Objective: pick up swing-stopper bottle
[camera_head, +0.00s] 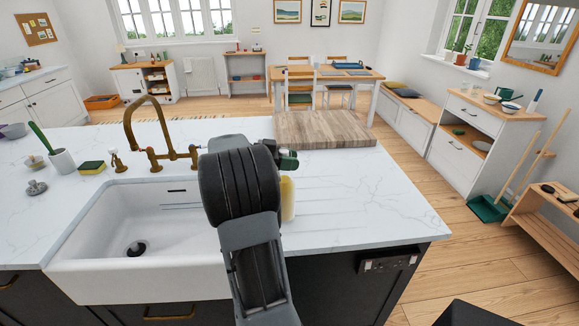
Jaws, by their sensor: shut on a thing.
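My gripper (272,150) is over the counter just right of the sink, mostly hidden behind my own arm. It is shut on a dark green thing, which appears to be the swing-stopper bottle (289,161). Only a small part of it shows, at the right of the gripper and in front of the wooden board's near edge. The rest is hidden, so I cannot tell its tilt or whether it touches the counter. A pale yellow bottle-like thing (288,199) shows just below it, partly covered by my arm.
A wooden board (325,128) lies behind the gripper. The counter (370,205) is clear at right.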

